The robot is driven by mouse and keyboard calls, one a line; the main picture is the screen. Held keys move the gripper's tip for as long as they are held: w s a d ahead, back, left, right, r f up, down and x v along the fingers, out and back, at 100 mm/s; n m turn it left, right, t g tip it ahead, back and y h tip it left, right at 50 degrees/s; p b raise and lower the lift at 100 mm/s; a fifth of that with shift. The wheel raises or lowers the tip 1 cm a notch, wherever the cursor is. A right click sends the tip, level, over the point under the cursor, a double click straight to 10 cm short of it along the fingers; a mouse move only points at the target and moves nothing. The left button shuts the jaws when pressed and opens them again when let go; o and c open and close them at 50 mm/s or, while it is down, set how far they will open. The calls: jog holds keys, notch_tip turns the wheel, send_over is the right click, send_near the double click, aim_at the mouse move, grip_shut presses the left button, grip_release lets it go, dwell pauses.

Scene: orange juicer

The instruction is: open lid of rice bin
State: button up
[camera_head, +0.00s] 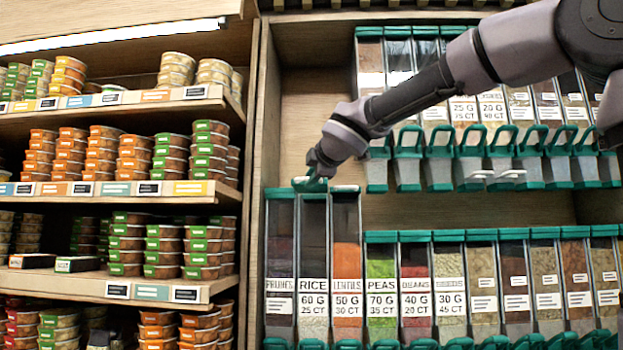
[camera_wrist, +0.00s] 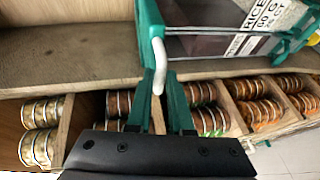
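The rice bin (camera_head: 313,262) is a tall clear bin labelled RICE, between the prunes and lentils bins. Its green lid (camera_head: 308,186) is at the bin's top and looks slightly raised, partly behind my gripper (camera_head: 314,176). In the wrist view, the rice bin (camera_wrist: 205,46) lies sideways at the top with its label readable. My gripper's green fingers (camera_wrist: 164,84) are close together at the green lid edge (camera_wrist: 150,30). A white curved handle-like piece (camera_wrist: 158,62) lies at the fingertips. Whether they clamp it I cannot tell.
The prunes bin (camera_head: 280,255) and lentils bin (camera_head: 346,260) stand close on either side. More bins (camera_head: 450,285) continue to the right, with another row (camera_head: 497,165) above. Shelves of stacked round containers (camera_head: 125,242) fill the left. The wood panel above the rice bin is bare.

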jog(key=shift+o, duration=1.2)
jog(key=v, duration=1)
jog(key=shift+s, duration=0.35)
jog(key=shift+d+r, duration=0.1)
jog(key=shift+d, duration=0.1)
